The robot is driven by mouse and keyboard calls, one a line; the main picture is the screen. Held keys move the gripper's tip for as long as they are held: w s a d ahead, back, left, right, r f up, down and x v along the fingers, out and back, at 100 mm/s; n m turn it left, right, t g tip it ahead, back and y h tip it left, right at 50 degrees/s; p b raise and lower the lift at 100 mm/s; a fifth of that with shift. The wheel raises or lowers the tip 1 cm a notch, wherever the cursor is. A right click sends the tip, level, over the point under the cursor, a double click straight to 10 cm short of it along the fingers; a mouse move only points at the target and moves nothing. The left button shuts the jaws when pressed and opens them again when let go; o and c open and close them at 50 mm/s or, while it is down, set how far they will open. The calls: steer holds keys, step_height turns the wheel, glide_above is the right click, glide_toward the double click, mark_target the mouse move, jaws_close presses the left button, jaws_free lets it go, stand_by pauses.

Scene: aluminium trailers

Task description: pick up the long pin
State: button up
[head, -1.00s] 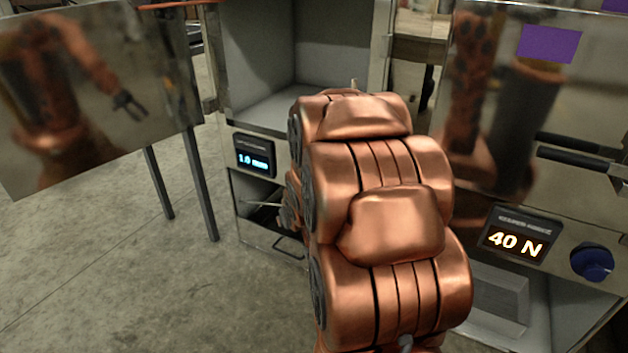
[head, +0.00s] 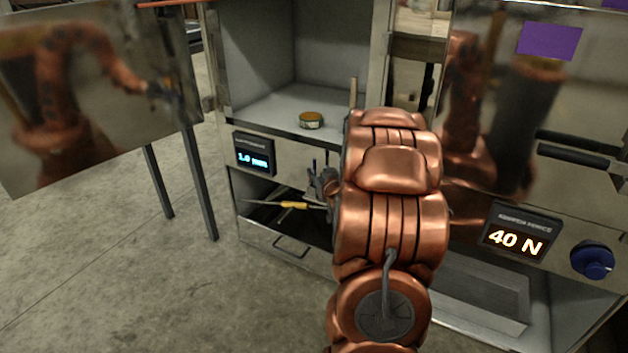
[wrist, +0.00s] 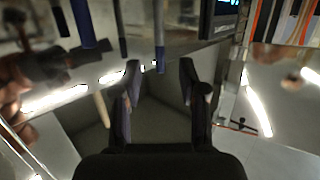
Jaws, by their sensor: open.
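My gripper (wrist: 159,68) is open and empty between its dark fingers in the wrist view. It also shows in the head view (head: 320,165), in front of the cabinet's front panel and partly behind my arm. Several dark blue upright rods stand along the top of the wrist view; one rod (wrist: 159,35) lies in line with the gap between the fingers, apart from them. Another rod (wrist: 122,30) is to its left. I cannot tell for sure which one is the long pin. My arm hides this area in the head view.
A cabinet shelf (head: 268,108) holds a small round tin (head: 311,120). A tan stick (head: 353,92) stands near the shelf's right side. A yellow-handled tool (head: 292,204) lies in the open drawer below. A metal door (head: 95,95) stands open at left. A 40 N display (head: 517,241) is at right.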

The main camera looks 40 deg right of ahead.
mark_target(315, 164)
steer(key=shift+r+b+x, duration=0.2)
steer(key=shift+b+x, duration=0.4)
steer(key=shift+x, duration=0.8)
steer(key=shift+r+b+x, duration=0.2)
steer(key=shift+b+x, duration=0.4)
steer(key=shift+x, duration=0.8)
steer(key=shift+d, duration=0.1)
jaws_close()
